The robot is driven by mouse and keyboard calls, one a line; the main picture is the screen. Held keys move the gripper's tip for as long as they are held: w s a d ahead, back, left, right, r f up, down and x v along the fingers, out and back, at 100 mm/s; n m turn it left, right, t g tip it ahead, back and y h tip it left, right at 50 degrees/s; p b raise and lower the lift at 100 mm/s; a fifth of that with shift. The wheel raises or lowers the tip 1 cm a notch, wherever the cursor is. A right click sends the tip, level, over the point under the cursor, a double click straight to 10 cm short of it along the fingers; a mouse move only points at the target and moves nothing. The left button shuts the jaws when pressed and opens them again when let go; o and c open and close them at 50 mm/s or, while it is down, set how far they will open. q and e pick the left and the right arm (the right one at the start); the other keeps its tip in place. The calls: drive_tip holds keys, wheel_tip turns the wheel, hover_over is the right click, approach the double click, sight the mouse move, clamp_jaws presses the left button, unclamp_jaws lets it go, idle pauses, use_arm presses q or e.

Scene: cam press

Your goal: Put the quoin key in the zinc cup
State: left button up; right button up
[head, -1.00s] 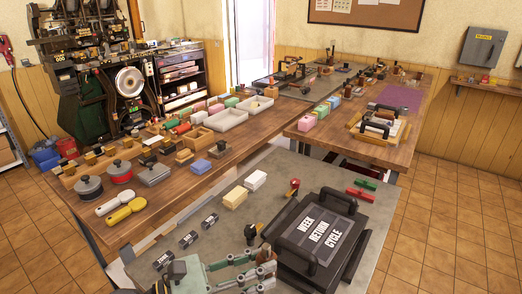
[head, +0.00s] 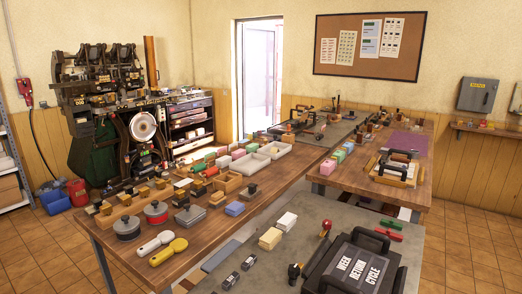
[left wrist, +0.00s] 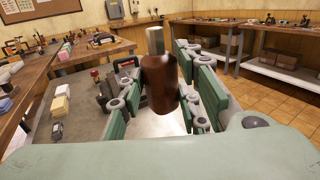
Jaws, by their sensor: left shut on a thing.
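My left gripper (left wrist: 160,92) fills the middle of the left wrist view. Its green fingers are shut on a dark brown, rounded handle with a pale squared metal end pointing up, which looks like the quoin key (left wrist: 159,85). It is held above the grey table (left wrist: 85,118). The left gripper is outside the head view. My right gripper is in neither view. I cannot pick out the zinc cup with certainty in either view.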

use_arm(q)
drive_tip(key=s+a+f+n+t+y, duration=0.2)
drive_tip(key=a+n+t+y, duration=0.3)
drive_tip(key=a+y, duration=0.3)
drive_tip(key=s+a+f+n+t+y, duration=0.2)
drive_tip(key=s+a+n+t+y, duration=0.1)
drive_tip(key=a+n+y, duration=0.4)
drive_tip(key=shift+s+a+f+t+y, duration=0.2)
drive_tip(key=shift+a+t+y, duration=0.25)
drive_tip(key=shift+t, duration=0.45)
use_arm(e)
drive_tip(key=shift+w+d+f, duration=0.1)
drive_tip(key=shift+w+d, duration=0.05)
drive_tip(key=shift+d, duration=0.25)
use_arm(q)
drive_tip(key=shift+d+r, duration=0.1)
drive_tip(key=shift+d, duration=0.05)
